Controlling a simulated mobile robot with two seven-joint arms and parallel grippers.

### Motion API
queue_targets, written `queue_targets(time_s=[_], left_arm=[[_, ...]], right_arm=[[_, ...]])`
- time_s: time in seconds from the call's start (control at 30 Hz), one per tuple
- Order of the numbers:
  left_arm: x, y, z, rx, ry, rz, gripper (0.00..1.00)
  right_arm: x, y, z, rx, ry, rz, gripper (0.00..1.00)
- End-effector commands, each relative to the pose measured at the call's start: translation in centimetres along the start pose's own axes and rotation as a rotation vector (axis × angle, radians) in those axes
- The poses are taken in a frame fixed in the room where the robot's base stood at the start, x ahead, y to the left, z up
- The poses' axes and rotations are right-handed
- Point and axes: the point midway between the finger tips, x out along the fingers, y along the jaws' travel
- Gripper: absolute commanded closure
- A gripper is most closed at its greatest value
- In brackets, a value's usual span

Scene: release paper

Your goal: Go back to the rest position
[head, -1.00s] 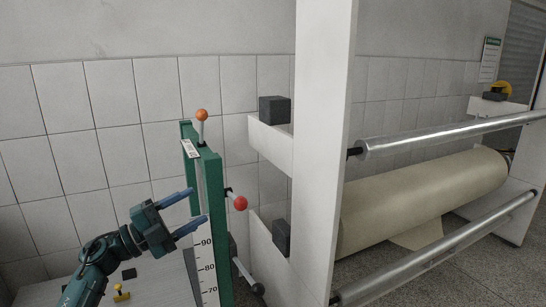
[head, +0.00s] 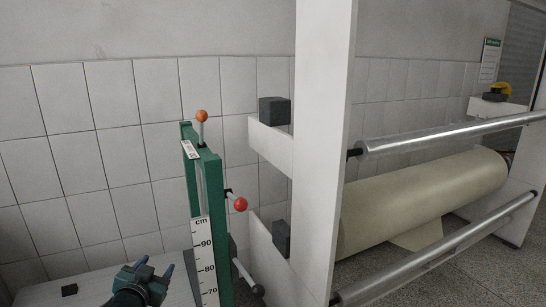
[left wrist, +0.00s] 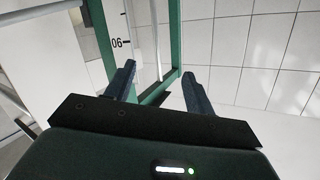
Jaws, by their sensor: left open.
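My left gripper (head: 155,272) is low at the bottom left of the head view, to the left of the green frame, and apart from it. In the left wrist view its two blue fingers (left wrist: 160,88) are spread with nothing between them. My right gripper is in neither view. The green frame (head: 213,190) stands upright with a white centimetre scale (head: 205,262), an orange knob (head: 201,116) on top and a red knob (head: 240,204) on its side. A large roll of beige paper (head: 425,202) hangs in the white stand.
The white stand post (head: 322,150) rises right of the green frame. Metal bars (head: 440,137) run above and below the roll. A tiled wall is behind.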

Motion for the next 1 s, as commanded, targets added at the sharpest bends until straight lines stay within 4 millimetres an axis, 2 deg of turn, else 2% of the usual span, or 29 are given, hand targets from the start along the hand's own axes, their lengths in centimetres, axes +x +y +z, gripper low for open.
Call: queue_targets(time_s=[0.03, 0.1, 0.17, 0.3, 0.4, 0.53, 0.6, 0.7, 1.0], left_arm=[[-1.7, 2.4, 2.4, -0.008, -0.029, 0.036, 0.46], [-4.2, 5.3, 5.2, -0.021, -0.065, 0.082, 0.46], [-6.9, 8.0, 7.5, -0.038, -0.099, 0.125, 0.46], [-14.4, 13.8, 12.1, -0.094, -0.183, 0.22, 0.46], [-19.6, 16.8, 14.0, -0.141, -0.239, 0.272, 0.46], [-24.9, 19.2, 15.2, -0.193, -0.296, 0.315, 0.46], [-26.7, 20.0, 15.4, -0.212, -0.316, 0.328, 0.46], [-28.2, 20.5, 15.6, -0.228, -0.332, 0.338, 0.46], [-28.5, 20.7, 15.6, -0.232, -0.336, 0.34, 0.46]], right_arm=[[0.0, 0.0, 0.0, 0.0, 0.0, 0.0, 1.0], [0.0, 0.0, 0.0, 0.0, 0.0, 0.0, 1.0], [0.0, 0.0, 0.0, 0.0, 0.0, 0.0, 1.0], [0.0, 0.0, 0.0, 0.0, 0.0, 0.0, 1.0], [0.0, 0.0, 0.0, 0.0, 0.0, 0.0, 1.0], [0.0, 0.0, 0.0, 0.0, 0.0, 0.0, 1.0], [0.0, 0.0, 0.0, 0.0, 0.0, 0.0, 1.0], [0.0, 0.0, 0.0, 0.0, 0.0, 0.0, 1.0], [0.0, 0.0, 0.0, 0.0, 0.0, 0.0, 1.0]])
